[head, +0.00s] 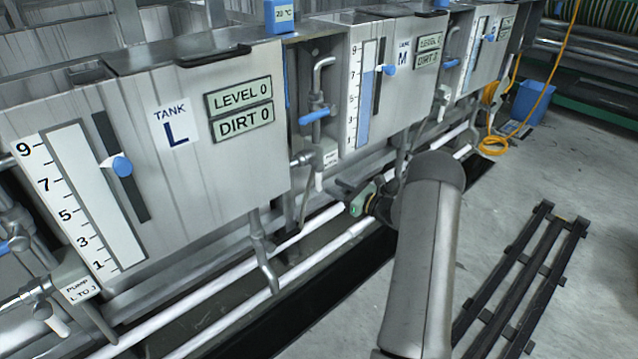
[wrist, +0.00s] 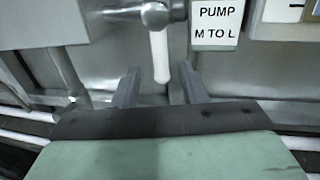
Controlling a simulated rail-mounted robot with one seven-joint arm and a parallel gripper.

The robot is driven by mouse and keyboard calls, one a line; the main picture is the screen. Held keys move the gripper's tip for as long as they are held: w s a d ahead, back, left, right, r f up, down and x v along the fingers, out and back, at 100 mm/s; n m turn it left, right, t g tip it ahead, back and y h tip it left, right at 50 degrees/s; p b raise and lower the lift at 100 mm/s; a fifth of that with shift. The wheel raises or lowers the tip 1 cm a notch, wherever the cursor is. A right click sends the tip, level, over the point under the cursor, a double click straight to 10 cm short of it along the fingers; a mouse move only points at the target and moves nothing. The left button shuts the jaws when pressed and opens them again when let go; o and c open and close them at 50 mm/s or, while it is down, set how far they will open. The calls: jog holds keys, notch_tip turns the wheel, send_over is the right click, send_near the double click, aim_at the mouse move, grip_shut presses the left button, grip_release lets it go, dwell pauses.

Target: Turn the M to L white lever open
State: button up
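The white lever (wrist: 159,58) hangs straight down from its valve, beside the label "PUMP M TO L" (wrist: 215,22) in the wrist view. In the head view the lever (head: 319,181) shows small, below the pump between tanks L and M. My gripper (wrist: 160,86) is open, with one dark finger on each side of the lever's lower end in the wrist picture. A gap shows between the lever and each finger. I cannot tell how far the fingertips are from it in depth. In the head view my gripper (head: 347,192) is just right of the lever, partly hidden by my arm.
Tank L (head: 175,170) stands at left and tank M (head: 400,70) behind it. White pipes (head: 215,287) run low along the tanks. A blue-handled tap (head: 315,115) is above the pump. A black slatted rack (head: 525,275) lies on the floor at right.

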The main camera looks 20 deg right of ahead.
aim_at(319, 179)
jog(key=b+x, duration=0.1)
jog(key=x, duration=0.6)
jog(key=shift+w+a, duration=0.1)
jog(key=shift+w, duration=0.15)
grip_shut()
